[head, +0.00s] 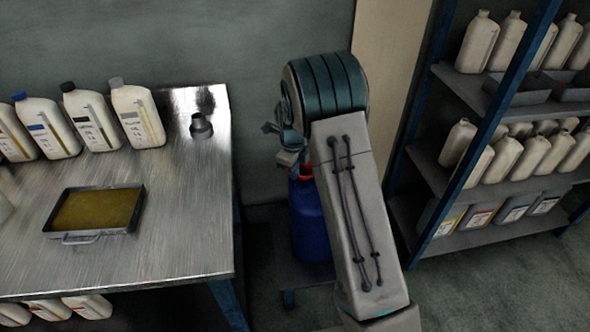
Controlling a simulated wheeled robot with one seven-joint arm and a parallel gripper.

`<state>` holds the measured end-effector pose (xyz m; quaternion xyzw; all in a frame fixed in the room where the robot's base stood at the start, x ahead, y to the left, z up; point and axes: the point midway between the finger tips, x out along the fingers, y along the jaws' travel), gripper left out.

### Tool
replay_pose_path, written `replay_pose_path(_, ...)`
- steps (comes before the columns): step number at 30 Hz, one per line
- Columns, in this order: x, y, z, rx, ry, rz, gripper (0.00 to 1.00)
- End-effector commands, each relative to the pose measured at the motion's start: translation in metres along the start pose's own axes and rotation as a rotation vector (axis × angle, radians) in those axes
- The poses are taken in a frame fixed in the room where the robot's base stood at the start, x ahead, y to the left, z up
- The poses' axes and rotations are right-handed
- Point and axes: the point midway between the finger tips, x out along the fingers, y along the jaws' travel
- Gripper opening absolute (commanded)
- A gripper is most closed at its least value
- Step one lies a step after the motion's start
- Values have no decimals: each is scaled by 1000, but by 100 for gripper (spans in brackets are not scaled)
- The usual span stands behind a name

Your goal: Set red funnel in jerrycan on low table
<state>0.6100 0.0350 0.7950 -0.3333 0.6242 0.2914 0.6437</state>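A blue jerrycan (309,225) stands upright on a dark low table (268,262), right of the metal workbench. Its right side is hidden behind my arm. A small bit of the red funnel (306,171) shows at the top of the jerrycan, just below my gripper (287,157). Most of the funnel is hidden by my gripper and arm. I cannot tell whether the funnel's spout is inside the jerrycan's mouth or only above it. My gripper's fingers are small and partly covered here, so their opening and any hold on the funnel are unclear.
The metal workbench (180,235) on the left carries several white oil bottles (137,113), a pan of oil (95,210) and a small dark funnel-like piece (201,126). A shelf rack (476,150) with bottles and trays stands at the right. Floor is open in front of the rack.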

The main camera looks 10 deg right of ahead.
Motion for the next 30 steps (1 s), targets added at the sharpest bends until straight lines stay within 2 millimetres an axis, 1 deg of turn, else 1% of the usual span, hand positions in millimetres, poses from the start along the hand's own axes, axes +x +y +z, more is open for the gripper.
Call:
replay_pose_path(2,3,0,0,0,0,0,0)
replay_pose_path(9,3,0,0,0,0,0,0)
replay_pose_path(10,3,0,0,0,0,0,4)
replay_pose_path(11,3,0,0,0,0,0,12)
replay_pose_path(12,3,0,0,0,1,0,24)
replay_pose_path(13,3,0,0,0,1,0,27)
replay_pose_path(22,1,0,0,0,0,0,27)
replay_pose_path(26,-12,0,0,-1,-1,-2,27)
replay_pose_path(29,-31,-1,0,0,-2,-4,27)
replay_pose_path(30,-40,-1,1,-1,-3,-4,27)
